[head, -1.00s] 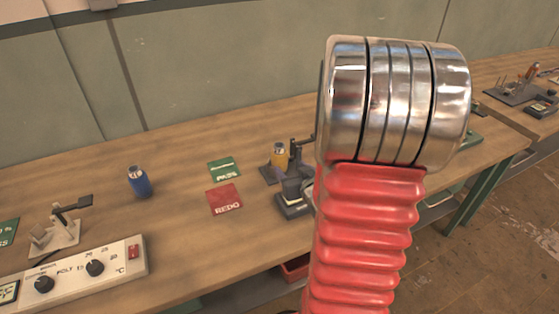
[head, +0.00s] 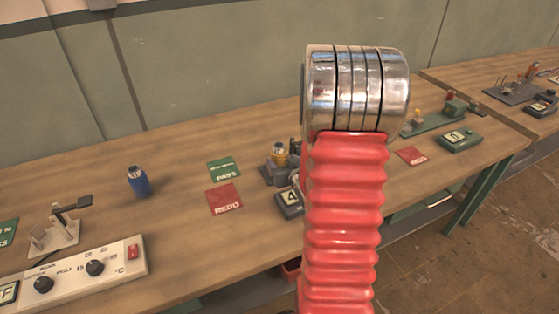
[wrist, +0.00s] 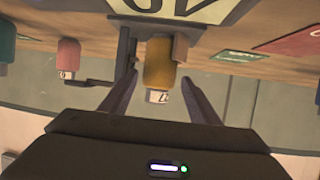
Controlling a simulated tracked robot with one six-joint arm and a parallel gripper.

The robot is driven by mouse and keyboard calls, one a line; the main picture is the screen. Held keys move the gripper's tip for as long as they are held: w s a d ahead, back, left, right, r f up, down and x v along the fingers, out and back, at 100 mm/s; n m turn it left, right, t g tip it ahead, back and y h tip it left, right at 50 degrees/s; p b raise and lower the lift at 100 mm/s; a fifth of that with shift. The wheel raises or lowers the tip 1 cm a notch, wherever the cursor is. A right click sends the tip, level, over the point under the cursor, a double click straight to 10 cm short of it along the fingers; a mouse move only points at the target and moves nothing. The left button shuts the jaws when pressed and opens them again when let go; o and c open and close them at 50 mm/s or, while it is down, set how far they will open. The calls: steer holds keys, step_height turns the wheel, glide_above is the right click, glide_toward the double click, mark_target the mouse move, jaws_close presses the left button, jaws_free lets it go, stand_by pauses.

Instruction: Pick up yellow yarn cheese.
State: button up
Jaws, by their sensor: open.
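The yellow yarn cheese (head: 280,157) stands upright on a small dark stand at the middle of the bench, partly beside my red arm in the head view. In the wrist view, which looks upside down, the yellow yarn cheese (wrist: 158,60) with its pale numbered end shows ahead, between the lines of the two fingers. My gripper (wrist: 160,80) is open, with a dark finger on each side and a gap to the cheese on both sides. I cannot tell how far the cheese is from the fingertips in depth. In the head view my arm hides the gripper.
A blue yarn cheese (head: 138,182) stands left on the bench. A green card (head: 224,169) and red card (head: 224,198) lie between. A numbered display (head: 290,202) sits before the stand. A dark upright post (wrist: 125,58) stands close beside the yellow cheese. A control box (head: 80,268) is front left.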

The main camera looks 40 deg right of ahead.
mark_target(279, 155)
steer(key=shift+x, duration=2.6)
steer(key=shift+d+r, duration=0.1)
steer(key=shift+r, duration=0.1)
steer(key=shift+c, duration=0.4)
steer(key=c, duration=0.9)
steer(key=shift+r, duration=0.1)
step_height(279, 155, up, 10)
